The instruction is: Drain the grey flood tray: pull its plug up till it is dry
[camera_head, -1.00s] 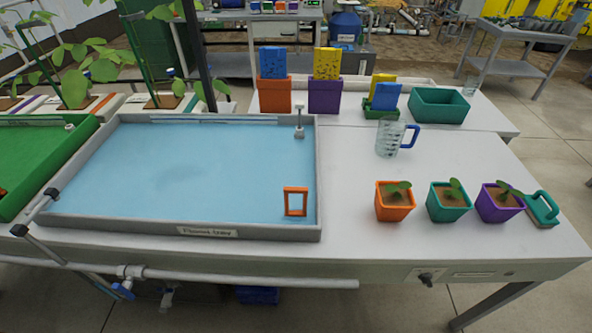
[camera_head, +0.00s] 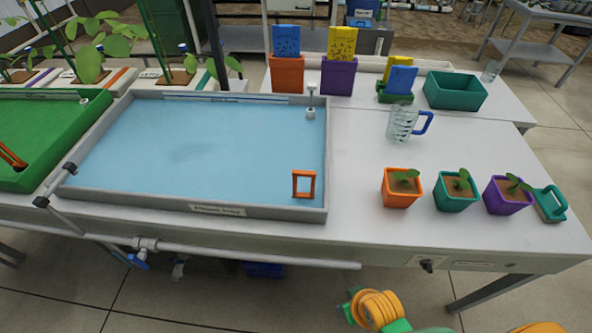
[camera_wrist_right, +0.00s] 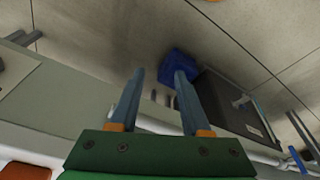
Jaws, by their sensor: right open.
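The grey flood tray (camera_head: 190,210) sits on the left part of the white bench, with blue water (camera_head: 200,150) across its floor. A small grey plug with an upright stem and pale top (camera_head: 311,112) stands in its far right corner. An orange open frame (camera_head: 304,184) stands in the near right corner. My right gripper (camera_wrist_right: 160,75) is open and empty in the right wrist view, over the floor in front of the bench, away from the plug. Part of my right arm shows at the bottom of the head view. My left gripper is not in view.
A glass jug (camera_head: 404,122) with a blue handle stands right of the tray. Orange (camera_head: 402,187), teal (camera_head: 455,191) and purple (camera_head: 507,195) plant pots line the near right side. A green tray (camera_head: 40,150) adjoins on the left. A pipe (camera_head: 230,260) runs along the bench front.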

